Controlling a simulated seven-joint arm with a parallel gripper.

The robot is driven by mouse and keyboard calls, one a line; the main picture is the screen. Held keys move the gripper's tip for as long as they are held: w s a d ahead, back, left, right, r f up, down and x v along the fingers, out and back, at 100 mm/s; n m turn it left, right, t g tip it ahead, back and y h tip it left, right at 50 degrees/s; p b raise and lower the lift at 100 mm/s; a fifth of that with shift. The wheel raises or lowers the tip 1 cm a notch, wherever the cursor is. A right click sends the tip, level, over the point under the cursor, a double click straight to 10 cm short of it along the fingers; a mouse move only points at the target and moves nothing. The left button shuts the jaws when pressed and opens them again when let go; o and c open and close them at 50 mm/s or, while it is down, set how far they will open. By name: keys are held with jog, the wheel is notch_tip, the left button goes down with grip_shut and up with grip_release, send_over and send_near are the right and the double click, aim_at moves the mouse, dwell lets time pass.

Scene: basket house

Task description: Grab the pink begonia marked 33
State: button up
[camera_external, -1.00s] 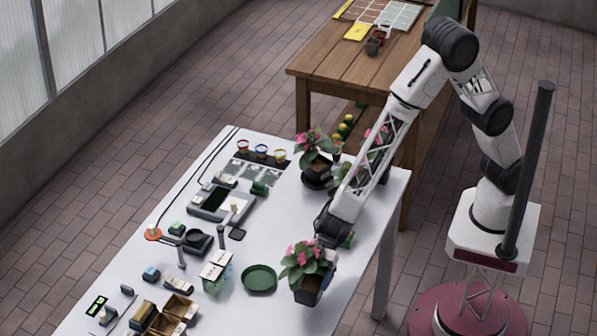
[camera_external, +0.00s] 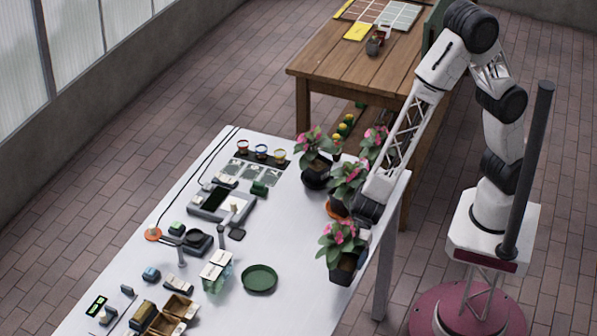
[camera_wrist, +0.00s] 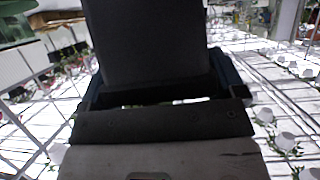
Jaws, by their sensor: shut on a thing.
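A pink begonia (camera_external: 342,240) with green leaves stands upright in a dark square pot (camera_external: 344,270) at the table's right edge. My gripper (camera_external: 362,238) is shut on this pot from behind. I cannot tell whether the pot is clear of the tabletop. In the wrist view a dark block, apparently the pot (camera_wrist: 150,45), fills the space between the jaws. Other pink begonias stand farther back: one in a dark pot (camera_external: 313,142), one in an orange-brown pot (camera_external: 346,178), and one partly behind my arm (camera_external: 374,142). No number 33 is readable on any plant.
A green dish (camera_external: 259,279) lies left of the held plant, with bare white tabletop around it. Glass jars (camera_external: 216,272), small boxes (camera_external: 179,307) and a grey device (camera_external: 221,205) fill the left side. A wooden table (camera_external: 345,70) stands behind.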

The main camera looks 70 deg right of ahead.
jog(key=shift+s+d, duration=0.15)
jog(key=shift+d, duration=0.1)
jog(key=shift+r, duration=0.1)
dwell(0.6)
